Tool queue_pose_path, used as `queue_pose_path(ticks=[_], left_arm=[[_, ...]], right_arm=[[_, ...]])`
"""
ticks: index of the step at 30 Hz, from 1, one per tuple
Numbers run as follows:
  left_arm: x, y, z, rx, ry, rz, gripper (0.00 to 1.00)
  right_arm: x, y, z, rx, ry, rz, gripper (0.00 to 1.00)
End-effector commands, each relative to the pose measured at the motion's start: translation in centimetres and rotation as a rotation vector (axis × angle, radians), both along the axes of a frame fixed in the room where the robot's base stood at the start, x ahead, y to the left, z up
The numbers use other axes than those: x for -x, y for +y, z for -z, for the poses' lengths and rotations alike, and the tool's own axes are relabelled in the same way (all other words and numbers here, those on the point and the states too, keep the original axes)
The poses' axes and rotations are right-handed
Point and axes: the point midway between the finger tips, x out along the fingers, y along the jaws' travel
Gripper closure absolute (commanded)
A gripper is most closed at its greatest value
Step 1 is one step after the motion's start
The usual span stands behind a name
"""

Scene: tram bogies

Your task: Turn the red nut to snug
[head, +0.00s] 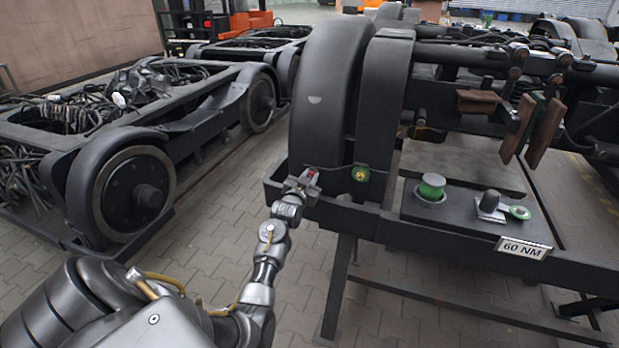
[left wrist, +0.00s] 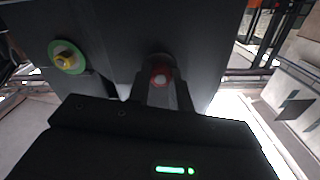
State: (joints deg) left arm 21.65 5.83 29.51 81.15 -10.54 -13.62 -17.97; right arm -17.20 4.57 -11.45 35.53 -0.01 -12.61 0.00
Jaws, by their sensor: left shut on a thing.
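The red nut (head: 311,172) is on the dark bogie frame below the large wheel. My left gripper (head: 305,182) is at it, with its fingers on either side of the nut. In the left wrist view the red nut (left wrist: 160,76) shows between the fingertips of my left gripper (left wrist: 163,85), which is shut on it. A brass-coloured nut on a green ring (head: 360,174) is to the right of it on the same frame; it also shows at the left of the left wrist view (left wrist: 68,57). My right gripper is not in view.
A dark shelf (head: 465,212) to the right holds a green-banded cylinder (head: 431,187), a small dark knob-like part (head: 489,201) and a green-ringed disc (head: 519,212). A "60 NM" sign (head: 523,248) hangs at its edge. Another bogie (head: 120,190) stands left, with paved floor between.

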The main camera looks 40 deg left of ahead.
Motion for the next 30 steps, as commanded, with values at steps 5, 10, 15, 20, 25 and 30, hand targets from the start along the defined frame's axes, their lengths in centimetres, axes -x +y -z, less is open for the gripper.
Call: queue_pose_path(ticks=[5,10,15,20,25,30], left_arm=[[0.0,0.0,0.0,-0.082,0.030,0.001,1.00],[0.0,0.0,0.0,-0.208,0.074,0.002,1.00],[0.0,-0.1,0.0,-0.361,0.126,0.002,1.00],[0.0,-0.1,0.1,-0.504,0.179,0.002,1.00],[0.0,-0.2,0.1,-0.657,0.231,0.003,1.00],[-0.1,-0.1,0.1,-0.809,0.284,0.002,1.00]], right_arm=[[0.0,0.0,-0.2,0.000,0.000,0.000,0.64],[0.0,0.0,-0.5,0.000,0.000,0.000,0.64],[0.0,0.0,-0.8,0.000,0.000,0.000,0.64],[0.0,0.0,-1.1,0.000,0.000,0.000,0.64],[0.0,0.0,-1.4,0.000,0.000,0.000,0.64],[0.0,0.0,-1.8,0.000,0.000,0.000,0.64]])
